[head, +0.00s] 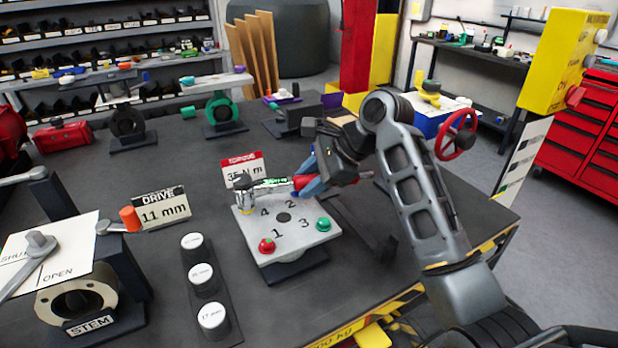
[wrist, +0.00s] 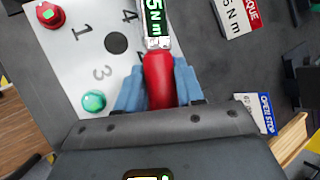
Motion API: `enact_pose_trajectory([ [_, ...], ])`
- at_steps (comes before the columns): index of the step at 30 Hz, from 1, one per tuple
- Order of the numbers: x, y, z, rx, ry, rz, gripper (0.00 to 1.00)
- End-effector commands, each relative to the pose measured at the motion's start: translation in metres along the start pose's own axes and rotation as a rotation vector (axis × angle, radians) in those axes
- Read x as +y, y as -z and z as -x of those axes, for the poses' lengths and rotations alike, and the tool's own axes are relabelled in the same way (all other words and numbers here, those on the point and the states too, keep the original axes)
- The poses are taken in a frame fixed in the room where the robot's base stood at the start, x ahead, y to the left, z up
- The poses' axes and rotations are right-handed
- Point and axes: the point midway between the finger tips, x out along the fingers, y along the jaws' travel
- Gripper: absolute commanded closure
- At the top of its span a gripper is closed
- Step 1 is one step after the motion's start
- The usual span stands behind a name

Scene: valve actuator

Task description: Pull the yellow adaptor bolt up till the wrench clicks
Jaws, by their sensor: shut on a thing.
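The torque wrench (head: 275,182) lies roughly level over the white adaptor plate (head: 300,243). Its green display reads partly "5 N m" in the wrist view (wrist: 155,18). Its head is over the yellow adaptor bolt (head: 247,209) near number 4, mostly covering it; I cannot tell how fully it is seated. My gripper (head: 309,182), with blue fingertips, is shut on the wrench's red handle (wrist: 159,78). A red bolt (head: 266,245) is by number 1 and a green bolt (head: 323,224) by number 3. The wrench head and yellow bolt are outside the wrist view.
A red-and-white torque sign (head: 242,170) stands behind the plate, a drive sign reading 11 mm (head: 161,209) to its left. Several white-topped sockets (head: 203,275) stand on a dark rack. A stem valve (head: 85,300) is at front left. Bare bench lies between rack and plate.

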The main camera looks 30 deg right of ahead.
Motion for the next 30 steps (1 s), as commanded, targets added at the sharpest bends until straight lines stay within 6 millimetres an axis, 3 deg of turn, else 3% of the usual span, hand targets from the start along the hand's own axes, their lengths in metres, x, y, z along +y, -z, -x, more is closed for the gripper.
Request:
enact_pose_trajectory([
  [30, 0.016, -0.003, -0.001, 0.041, 0.059, -0.083, 1.00],
])
